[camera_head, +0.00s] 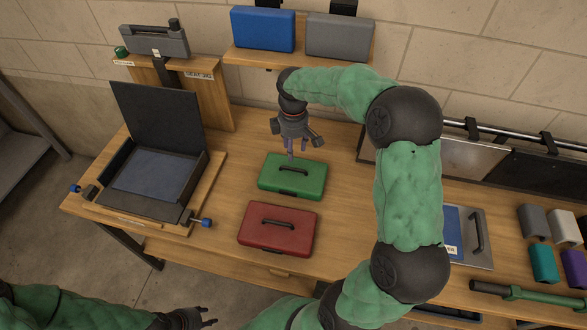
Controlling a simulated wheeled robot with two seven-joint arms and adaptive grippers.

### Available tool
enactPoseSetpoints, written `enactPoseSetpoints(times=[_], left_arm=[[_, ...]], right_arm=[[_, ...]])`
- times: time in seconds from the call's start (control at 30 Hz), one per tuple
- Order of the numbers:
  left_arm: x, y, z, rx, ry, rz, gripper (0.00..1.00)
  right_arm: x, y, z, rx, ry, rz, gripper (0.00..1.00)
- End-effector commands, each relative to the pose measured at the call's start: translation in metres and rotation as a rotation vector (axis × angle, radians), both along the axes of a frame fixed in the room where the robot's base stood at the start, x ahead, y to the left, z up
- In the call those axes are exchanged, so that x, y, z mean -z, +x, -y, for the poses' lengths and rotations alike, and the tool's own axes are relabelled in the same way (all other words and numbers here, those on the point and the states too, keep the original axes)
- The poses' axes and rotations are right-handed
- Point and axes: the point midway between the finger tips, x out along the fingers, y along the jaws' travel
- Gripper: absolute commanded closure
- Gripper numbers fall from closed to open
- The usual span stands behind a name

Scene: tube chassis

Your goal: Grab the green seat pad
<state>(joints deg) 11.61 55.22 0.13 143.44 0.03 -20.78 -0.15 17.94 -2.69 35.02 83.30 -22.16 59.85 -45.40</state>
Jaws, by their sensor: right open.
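The green seat pad (307,185) is a flat green block with a dark handle on top. It lies on the wooden table just behind the red pad. My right gripper (290,150) points down over the back edge of the green pad, with its fingers open and nothing visible between them. From this angle I cannot tell whether the fingertips touch the pad. My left gripper (205,317) is low at the bottom edge, in front of the table and well away from the pad. Its fingers are too small and cut off to read.
A red pad (261,237) with a handle lies in front of the green one. An open black case (195,187) in a wooden frame stands at left. Blue (263,31) and grey (338,38) pads stand on a back shelf (300,60). Several coloured blocks sit at far right.

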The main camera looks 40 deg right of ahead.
Motion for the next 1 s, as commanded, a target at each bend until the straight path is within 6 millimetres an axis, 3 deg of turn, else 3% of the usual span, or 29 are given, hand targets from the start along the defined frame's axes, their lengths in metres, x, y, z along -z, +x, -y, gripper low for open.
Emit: enactPoseSetpoints(times=[0.3,0.57,0.83,1.0], left_arm=[[0.015,0.0,0.0,0.0,0.0,0.0,0.6],[0.021,0.0,0.0,0.0,0.0,0.0,0.6],[0.038,0.0,0.0,0.0,0.0,0.0,0.6],[0.038,0.0,0.0,0.0,0.0,0.0,0.6]], right_arm=[[0.046,0.0,0.0,0.0,0.001,-0.003,0.52],[0.063,0.002,0.002,0.0,0.0,-0.001,0.52],[0.1,0.005,0.005,-0.001,0.001,-0.002,0.52],[0.104,0.005,0.005,0.0,0.001,-0.001,0.52]])
